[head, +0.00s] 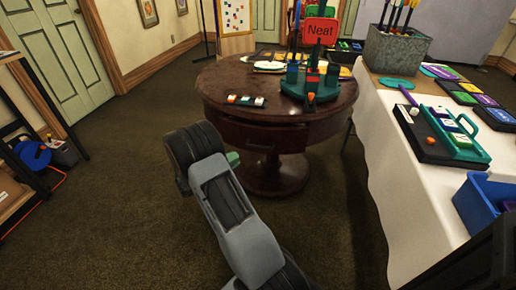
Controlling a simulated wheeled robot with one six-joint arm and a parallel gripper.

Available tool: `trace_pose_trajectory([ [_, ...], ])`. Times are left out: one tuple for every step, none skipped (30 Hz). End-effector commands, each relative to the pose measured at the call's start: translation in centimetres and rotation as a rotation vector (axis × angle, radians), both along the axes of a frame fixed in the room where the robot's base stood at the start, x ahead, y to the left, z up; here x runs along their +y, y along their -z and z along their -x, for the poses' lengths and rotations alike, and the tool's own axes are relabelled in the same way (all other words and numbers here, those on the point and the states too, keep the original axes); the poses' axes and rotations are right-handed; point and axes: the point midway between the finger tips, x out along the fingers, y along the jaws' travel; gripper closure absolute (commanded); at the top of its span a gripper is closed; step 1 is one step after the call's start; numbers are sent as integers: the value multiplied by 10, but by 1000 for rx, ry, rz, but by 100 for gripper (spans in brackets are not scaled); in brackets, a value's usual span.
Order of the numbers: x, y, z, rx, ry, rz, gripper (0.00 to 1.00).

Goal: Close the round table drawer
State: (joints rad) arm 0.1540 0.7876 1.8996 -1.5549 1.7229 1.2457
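The round table (215,85) is dark reddish-brown wood on a thick central pedestal, in the middle of the head view. Its drawer (262,136) has a curved front below the tabletop, facing me. The drawer front seems to stand out a little below the rim, but I cannot tell how far it is open. My arm reaches up from the bottom toward the drawer's left part. My gripper (233,158) is mostly hidden behind my dark wrist; only a small green piece shows close to the drawer front. I cannot tell whether it touches the drawer or how its fingers stand.
On the round table are a teal stand with a red "Neat" sign (320,31) and a small strip of blocks (245,100). A white-clothed table (385,155) with boxes and trays stands close on the right. A shelf (12,190) stands at left. Carpet between is clear.

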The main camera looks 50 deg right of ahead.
Motion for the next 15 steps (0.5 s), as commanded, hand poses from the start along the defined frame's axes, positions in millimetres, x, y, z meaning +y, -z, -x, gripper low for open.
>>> trace_pose_trajectory([
  [-11,0,3,-1,5,0,77],
  [-16,-1,5,-1,6,-1,77],
  [-24,-2,7,-2,6,0,77],
  [-30,-2,8,-1,6,-1,77],
  [-36,-3,10,-2,7,-1,77],
  [-43,-4,11,-1,6,-1,77],
  [-49,-5,13,-1,7,-2,77],
  [-54,-6,14,-1,5,-1,77],
  [-60,-7,16,-1,6,-3,77],
  [-65,-7,17,-1,5,-1,77],
  [-70,-8,18,-1,5,-1,77],
  [-75,-9,19,0,6,-2,77],
  [-79,-9,20,0,5,-3,77],
  [-83,-10,21,0,4,-3,77],
  [-87,-10,22,0,4,-3,77],
])
